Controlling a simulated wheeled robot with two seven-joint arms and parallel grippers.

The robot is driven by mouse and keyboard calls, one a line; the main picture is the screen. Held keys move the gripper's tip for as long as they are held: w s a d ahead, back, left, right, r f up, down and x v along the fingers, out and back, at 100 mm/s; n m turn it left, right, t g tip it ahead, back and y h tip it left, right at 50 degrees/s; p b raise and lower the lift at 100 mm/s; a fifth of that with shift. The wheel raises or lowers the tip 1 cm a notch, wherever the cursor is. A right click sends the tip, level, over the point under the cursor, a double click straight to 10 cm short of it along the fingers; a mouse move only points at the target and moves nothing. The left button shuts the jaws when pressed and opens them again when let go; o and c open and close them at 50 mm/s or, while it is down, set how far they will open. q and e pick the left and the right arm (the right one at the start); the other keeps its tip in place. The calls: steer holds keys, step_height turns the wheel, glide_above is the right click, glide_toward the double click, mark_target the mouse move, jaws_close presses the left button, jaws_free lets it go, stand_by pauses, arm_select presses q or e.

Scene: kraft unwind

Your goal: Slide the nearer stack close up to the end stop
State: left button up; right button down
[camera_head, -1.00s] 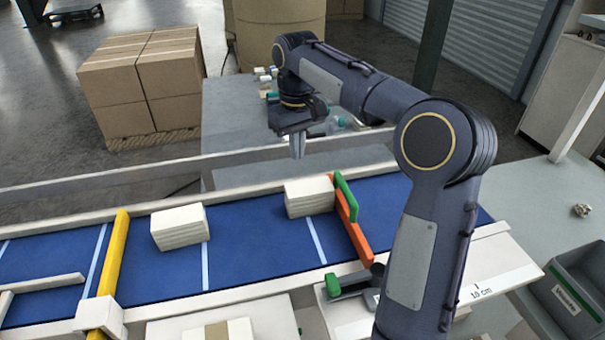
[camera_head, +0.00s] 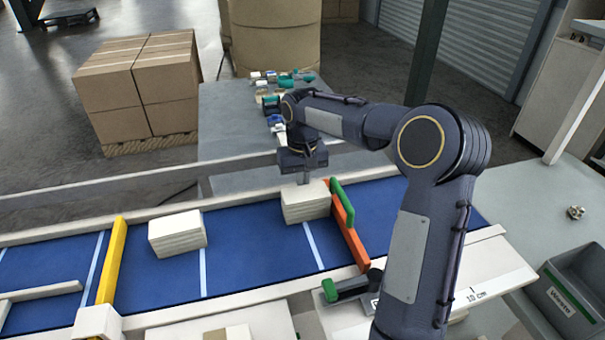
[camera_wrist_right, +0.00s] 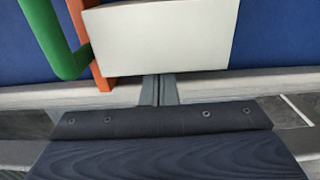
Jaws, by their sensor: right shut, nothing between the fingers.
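Two whitish stacks lie on the blue belt (camera_head: 254,246). The right stack (camera_head: 306,207) is by the orange end stop (camera_head: 350,235) with its green upright piece (camera_head: 342,194); I cannot tell whether they touch. The left stack (camera_head: 178,239) lies well away from the stop. My right gripper (camera_head: 305,181) is shut and empty, pointing down at the far side of the right stack. In the right wrist view, its fingers (camera_wrist_right: 159,90) are at the edge of the whitish stack (camera_wrist_right: 165,35); contact is unclear. My left gripper is out of view.
A yellow bar (camera_head: 112,262) crosses the belt on the left. Pale rails (camera_head: 240,287) border the belt. A grey table (camera_head: 235,125) behind holds several small items. A grey waste bin (camera_head: 570,300) stands at lower right. The belt between the stacks is clear.

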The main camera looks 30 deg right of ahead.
steer(key=shift+s, duration=0.1)
steer(key=shift+s+a+f+b, duration=0.1)
steer(key=shift+s+a+b, duration=0.05)
steer(key=shift+s+b, duration=0.15)
steer(key=shift+s+a, duration=0.1)
steer(key=shift+s, duration=0.35)
